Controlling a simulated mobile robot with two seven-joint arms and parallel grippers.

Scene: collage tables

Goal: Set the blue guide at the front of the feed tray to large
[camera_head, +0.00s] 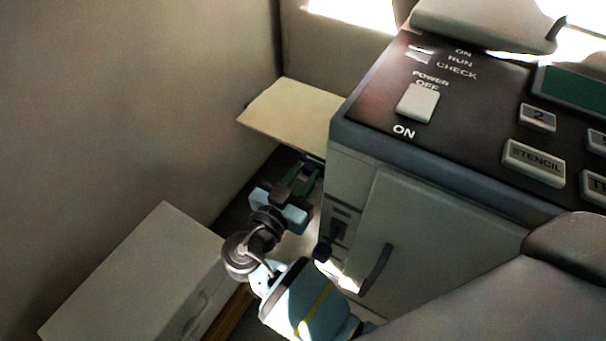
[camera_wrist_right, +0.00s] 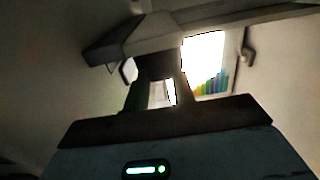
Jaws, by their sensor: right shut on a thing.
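The feed tray (camera_head: 285,112) is a flat cream plate sticking out from the left side of the machine in the head view. Its underside crosses the top of the right wrist view (camera_wrist_right: 225,22). My right gripper (camera_head: 308,172) is just below the tray's near edge, close to the machine's side. It is shut on a small dark part (camera_wrist_right: 155,66) at the tray's edge, which appears to be the front blue guide; its colour and size marks cannot be read. My left gripper is not in view.
The machine (camera_head: 425,225) fills the right side, with its control panel (camera_head: 480,115) on top and a door handle (camera_head: 376,270) on its front. A pale cabinet (camera_head: 135,275) stands at lower left. A wall is close behind the tray.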

